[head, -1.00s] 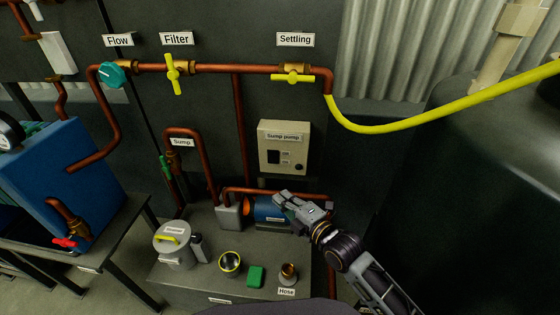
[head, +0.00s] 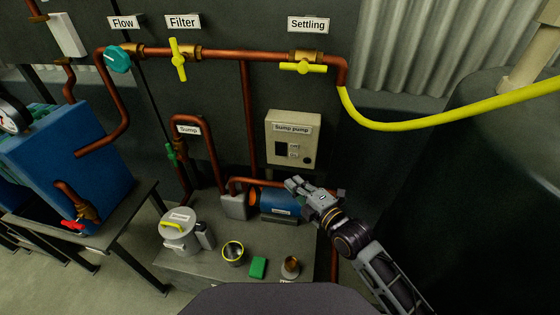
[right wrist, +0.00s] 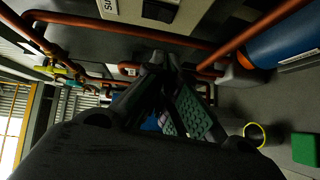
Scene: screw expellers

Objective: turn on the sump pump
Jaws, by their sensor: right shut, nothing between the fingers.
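The beige sump pump control box (head: 293,124) is fixed to the dark wall under the Settling valve, with a dark switch and small buttons on its face. Its lower part also shows at the top of the right wrist view (right wrist: 190,12). My right gripper (head: 289,183) is shut and empty, just below the box and in front of the blue pump motor (head: 275,203). In the right wrist view its fingers (right wrist: 160,62) come together beneath the box. A gap between the gripper and the box face cannot be judged exactly. My left gripper is not in view.
Copper pipes (head: 246,120) run along the wall around the box. A grey can (head: 178,233), a yellow-rimmed cup (head: 233,253), a green block (head: 258,267) and a hose fitting (head: 290,267) stand on the bench. A yellow hose (head: 420,122) leads to a dark tank (head: 490,190) at right.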

